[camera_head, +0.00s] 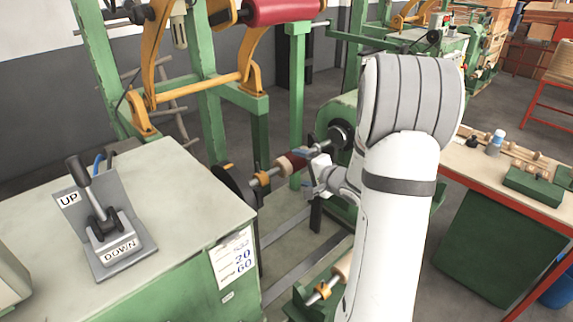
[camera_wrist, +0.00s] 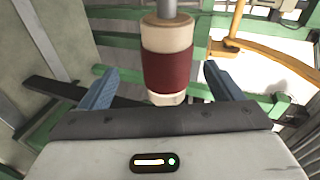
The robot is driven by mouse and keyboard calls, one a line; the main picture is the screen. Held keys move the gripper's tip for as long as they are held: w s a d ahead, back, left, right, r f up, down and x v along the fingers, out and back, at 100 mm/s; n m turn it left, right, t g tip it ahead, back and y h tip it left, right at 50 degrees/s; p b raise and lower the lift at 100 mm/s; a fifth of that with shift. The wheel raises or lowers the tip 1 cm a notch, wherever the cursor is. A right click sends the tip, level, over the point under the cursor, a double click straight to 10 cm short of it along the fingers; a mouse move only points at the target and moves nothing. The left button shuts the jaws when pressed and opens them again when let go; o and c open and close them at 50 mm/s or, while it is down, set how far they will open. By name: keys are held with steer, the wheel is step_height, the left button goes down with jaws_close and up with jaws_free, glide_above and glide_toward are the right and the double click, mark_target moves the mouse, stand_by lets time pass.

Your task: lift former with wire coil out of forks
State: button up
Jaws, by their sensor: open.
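The former with wire coil (camera_wrist: 167,68) is a cream roll with a dark red wound band, seen close up in the wrist view. A grey shaft end (camera_wrist: 168,8) meets its top there. In the head view the dark red former (camera_head: 292,163) sits on a shaft between a dark wheel and a dark round chuck, partly hidden by my gripper. My gripper (camera_wrist: 158,90) is open, its blue-grey fingers on either side of the former with gaps. In the head view my gripper (camera_head: 312,170) is beside the former. I cannot make out the forks for certain.
A green machine cabinet (camera_head: 120,230) with an UP/DOWN lever (camera_head: 98,215) stands at left. A green frame with yellow arms (camera_head: 150,60) and a red roll (camera_head: 283,10) rises behind. A red-edged workbench (camera_head: 520,190) with parts stands right. Another roll (camera_head: 335,275) lies below my arm.

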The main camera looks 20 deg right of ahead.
mark_target(297, 165)
steer(key=x, duration=0.2)
steer(key=p+x, duration=0.1)
steer(key=x, duration=0.3)
steer(key=shift+w+a+r, duration=0.15)
steer(key=shift+w+r, duration=0.05)
steer(key=shift+r, duration=0.15)
steer(key=shift+c, duration=0.4)
steer(key=c, duration=1.5)
